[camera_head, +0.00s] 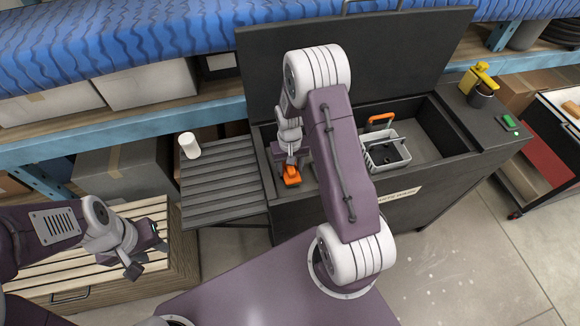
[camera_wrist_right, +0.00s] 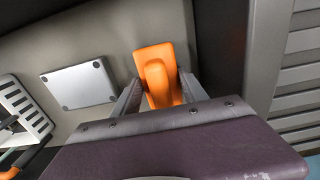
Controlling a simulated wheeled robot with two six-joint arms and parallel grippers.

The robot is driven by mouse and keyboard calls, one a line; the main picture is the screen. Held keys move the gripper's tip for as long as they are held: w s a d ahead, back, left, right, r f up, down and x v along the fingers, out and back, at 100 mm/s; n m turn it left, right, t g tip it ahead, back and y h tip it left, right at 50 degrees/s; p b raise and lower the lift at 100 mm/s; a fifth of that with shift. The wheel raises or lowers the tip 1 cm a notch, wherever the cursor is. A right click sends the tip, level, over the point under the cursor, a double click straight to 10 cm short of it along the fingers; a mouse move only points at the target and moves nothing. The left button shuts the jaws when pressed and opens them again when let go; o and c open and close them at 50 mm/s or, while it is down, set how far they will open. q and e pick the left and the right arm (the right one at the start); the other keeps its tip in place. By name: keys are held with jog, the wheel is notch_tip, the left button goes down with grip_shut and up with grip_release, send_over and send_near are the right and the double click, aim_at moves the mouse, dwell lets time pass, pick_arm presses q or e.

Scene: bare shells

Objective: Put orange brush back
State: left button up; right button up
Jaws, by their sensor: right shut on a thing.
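The orange brush (camera_head: 291,176) is in the jaws of my right gripper (camera_head: 289,164), at the left end of the open dark chest (camera_head: 262,165). In the right wrist view the brush (camera_wrist_right: 157,75) shows between the two fingers of the gripper (camera_wrist_right: 155,95), over the pale inner floor. I cannot tell whether it touches that floor. My left gripper (camera_head: 143,254) is at the lower left above the slatted wooden box, away from the brush. Its fingers look spread with nothing between them.
A light grey caddy (camera_head: 386,155) with an orange handle stands inside the chest. A flat grey plate (camera_wrist_right: 78,83) lies on the chest floor. A white cup (camera_head: 189,145) stands on the ribbed side shelf (camera_head: 222,180). A yellow tool in a dark cup (camera_head: 480,85) stands on the right ledge.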

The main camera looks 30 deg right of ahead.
jog(key=shift+f, duration=0.3)
dwell(0.4)
jog(key=o, duration=1.3)
jog(key=o, duration=0.5)
jog(key=shift+r, duration=0.1)
jog(key=shift+r+p, duration=1.3)
jog(key=shift+r, duration=0.15)
